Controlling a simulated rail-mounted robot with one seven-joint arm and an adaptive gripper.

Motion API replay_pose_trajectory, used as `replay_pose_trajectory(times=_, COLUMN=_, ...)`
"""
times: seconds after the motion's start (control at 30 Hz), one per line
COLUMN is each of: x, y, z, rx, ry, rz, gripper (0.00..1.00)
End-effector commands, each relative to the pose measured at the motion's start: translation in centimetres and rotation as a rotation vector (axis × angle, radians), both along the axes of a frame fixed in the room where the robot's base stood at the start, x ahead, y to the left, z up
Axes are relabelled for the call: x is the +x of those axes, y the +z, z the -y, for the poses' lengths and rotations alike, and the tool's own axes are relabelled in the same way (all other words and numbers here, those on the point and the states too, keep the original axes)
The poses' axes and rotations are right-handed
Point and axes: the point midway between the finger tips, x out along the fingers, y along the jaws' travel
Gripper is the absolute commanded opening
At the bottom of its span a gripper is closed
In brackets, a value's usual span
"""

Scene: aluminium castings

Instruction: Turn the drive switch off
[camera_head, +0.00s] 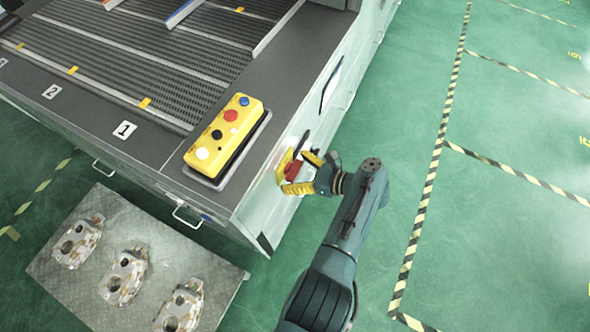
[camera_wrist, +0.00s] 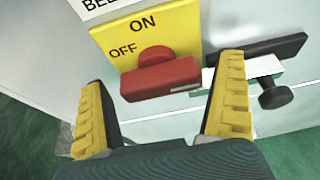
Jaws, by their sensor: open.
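The drive switch is a red rotary handle (camera_wrist: 160,76) on a yellow plate (camera_wrist: 182,24) marked ON and OFF, fixed to the side of the machine cabinet. In the wrist view the handle lies nearly level, just ahead of and between my fingers, with its left end below the word OFF. My gripper (camera_wrist: 165,112) is open, with one yellow finger on each side of the handle. In the head view my gripper (camera_head: 306,172) is at the cabinet side, and the red handle (camera_head: 296,168) shows between the fingers. Contact cannot be told.
A black latch with a round knob (camera_wrist: 275,93) sits right of the switch, close to my right finger. A yellow button box (camera_head: 224,134) stands on the cabinet top. A plate with castings (camera_head: 122,275) lies at lower left. The green floor at right is clear.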

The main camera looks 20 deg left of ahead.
Motion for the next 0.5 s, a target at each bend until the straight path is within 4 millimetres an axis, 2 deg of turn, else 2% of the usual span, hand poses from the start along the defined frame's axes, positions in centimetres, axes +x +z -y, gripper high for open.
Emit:
replay_pose_trajectory(times=0.17, x=0.0, y=1.0, z=2.7, rx=-0.001, ry=-0.005, rz=0.002, gripper=1.00)
replay_pose_trajectory(times=0.4, x=-0.1, y=3.4, z=8.2, rx=-0.001, ry=-0.005, rz=0.001, gripper=1.00)
replay_pose_trajectory(times=0.5, x=-0.2, y=4.0, z=9.8, rx=-0.001, ry=-0.004, rz=-0.002, gripper=1.00)
